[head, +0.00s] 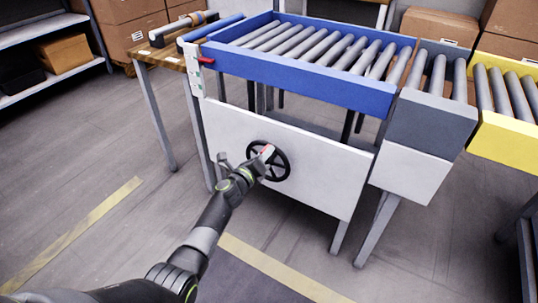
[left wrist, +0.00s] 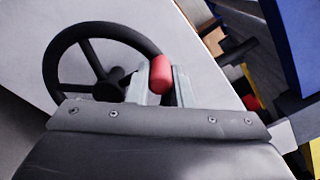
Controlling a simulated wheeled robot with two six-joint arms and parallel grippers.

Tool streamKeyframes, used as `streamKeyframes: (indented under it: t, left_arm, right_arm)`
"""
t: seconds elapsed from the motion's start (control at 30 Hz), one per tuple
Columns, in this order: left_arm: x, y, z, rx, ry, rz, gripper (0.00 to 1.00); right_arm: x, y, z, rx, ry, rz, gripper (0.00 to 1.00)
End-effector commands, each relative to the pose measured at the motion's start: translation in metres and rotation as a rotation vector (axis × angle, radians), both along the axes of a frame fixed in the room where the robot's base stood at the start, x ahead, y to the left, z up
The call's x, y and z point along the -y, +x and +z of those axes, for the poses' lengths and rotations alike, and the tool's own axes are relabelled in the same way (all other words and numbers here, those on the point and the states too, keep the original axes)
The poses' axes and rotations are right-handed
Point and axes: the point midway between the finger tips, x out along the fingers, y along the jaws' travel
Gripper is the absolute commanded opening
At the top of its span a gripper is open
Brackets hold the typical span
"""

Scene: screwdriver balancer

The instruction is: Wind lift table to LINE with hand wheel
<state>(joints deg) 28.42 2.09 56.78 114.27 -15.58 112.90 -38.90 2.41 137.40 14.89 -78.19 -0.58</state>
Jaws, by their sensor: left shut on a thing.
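The black spoked hand wheel (head: 272,168) is mounted on the white front panel (head: 318,180) of the lift table. It fills the upper left of the left wrist view (left wrist: 62,62). My left gripper (head: 262,155) is at the wheel's upper left, shut on its red handle (left wrist: 160,75). The handle sits between the two fingers in the wrist view. The blue roller frame (head: 300,82) of the lift table stands above the panel. A red pointer (head: 206,61) sits by a pale marked strip (head: 196,84) at its left corner. The marks are too small to read. My right gripper is not seen.
A grey roller section (head: 430,118) and a yellow roller conveyor (head: 505,137) adjoin on the right. A wooden bench (head: 160,56) stands on the left behind the table. Cardboard boxes (head: 436,25) are at the back. The floor before the panel is clear.

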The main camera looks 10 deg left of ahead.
Motion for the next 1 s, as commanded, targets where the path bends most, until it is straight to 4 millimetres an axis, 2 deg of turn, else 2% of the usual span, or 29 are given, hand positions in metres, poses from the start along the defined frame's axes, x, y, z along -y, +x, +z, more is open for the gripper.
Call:
streamKeyframes:
  t: [0.03, 0.3, 0.9, 0.93, 1.0]
  left_arm:
    - [-0.003, 0.004, 0.008, 0.001, -0.024, 0.001, 0.00]
    - [-0.011, 0.007, 0.009, -0.038, -0.134, 0.000, 0.00]
    - [-0.016, 0.008, 0.009, -0.052, -0.173, 0.003, 0.00]
    - [-0.016, 0.008, 0.009, -0.052, -0.173, 0.004, 0.21]
    - [-0.016, 0.008, 0.008, -0.053, -0.172, 0.004, 0.30]
  right_arm:
    - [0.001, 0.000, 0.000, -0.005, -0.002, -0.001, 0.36]
    - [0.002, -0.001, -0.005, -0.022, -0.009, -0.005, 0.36]
    - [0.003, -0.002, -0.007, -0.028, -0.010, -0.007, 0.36]
    - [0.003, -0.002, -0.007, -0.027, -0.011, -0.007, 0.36]
    - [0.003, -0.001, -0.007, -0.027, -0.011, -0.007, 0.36]
